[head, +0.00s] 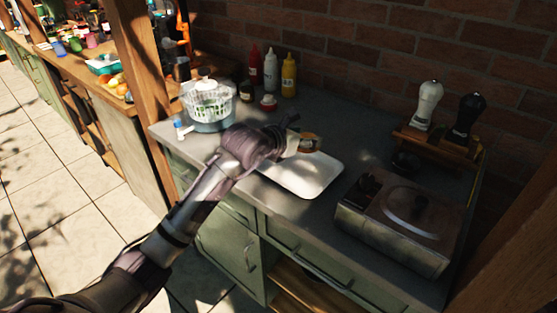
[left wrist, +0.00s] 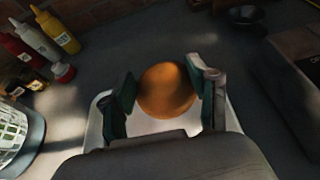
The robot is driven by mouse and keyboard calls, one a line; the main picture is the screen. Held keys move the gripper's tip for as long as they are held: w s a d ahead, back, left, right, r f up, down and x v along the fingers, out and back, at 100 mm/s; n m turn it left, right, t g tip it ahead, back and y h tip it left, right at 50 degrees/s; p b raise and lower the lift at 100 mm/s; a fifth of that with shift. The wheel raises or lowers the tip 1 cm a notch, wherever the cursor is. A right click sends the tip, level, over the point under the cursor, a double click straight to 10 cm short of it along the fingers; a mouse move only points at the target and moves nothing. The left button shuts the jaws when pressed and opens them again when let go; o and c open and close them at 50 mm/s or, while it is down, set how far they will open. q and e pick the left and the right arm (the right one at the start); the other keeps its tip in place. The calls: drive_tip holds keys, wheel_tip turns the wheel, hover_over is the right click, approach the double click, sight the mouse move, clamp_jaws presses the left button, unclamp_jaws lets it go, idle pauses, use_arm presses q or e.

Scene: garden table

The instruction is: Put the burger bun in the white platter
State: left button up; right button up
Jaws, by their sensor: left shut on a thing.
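The round orange-brown burger bun (left wrist: 166,90) is held between the two fingers of my left gripper (left wrist: 168,88) in the left wrist view. In the head view, part of the bun (head: 309,144) shows just beyond the gripper (head: 299,141), which hides the rest. The white platter (head: 310,178) is a shallow rectangular tray on the grey counter. The bun is over the platter's far part. In the left wrist view the platter (left wrist: 97,125) shows below and around the fingers. I cannot tell whether the bun touches it. My right gripper is not in view.
A salad spinner (head: 209,108) stands left of the platter. Red, white and yellow sauce bottles (head: 289,75) and small jars stand behind, near the brick wall. A metal burner box (head: 400,218) is to the right, with two pepper mills (head: 428,104) on a wooden rack behind it.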

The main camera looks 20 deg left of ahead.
use_arm(q)
drive_tip(key=p, duration=0.1)
hover_over(272, 168)
wheel_tip(272, 168, down, 5)
drive_tip(key=shift+d+r, duration=0.15)
drive_tip(key=shift+f, duration=0.2)
drive_tip(key=shift+w+f+p, duration=0.1)
drive_tip(key=shift+f+p, duration=0.25)
drive_tip(key=shift+f, duration=1.6)
drive_tip(key=o, duration=0.7)
drive_tip(key=shift+o, duration=1.3)
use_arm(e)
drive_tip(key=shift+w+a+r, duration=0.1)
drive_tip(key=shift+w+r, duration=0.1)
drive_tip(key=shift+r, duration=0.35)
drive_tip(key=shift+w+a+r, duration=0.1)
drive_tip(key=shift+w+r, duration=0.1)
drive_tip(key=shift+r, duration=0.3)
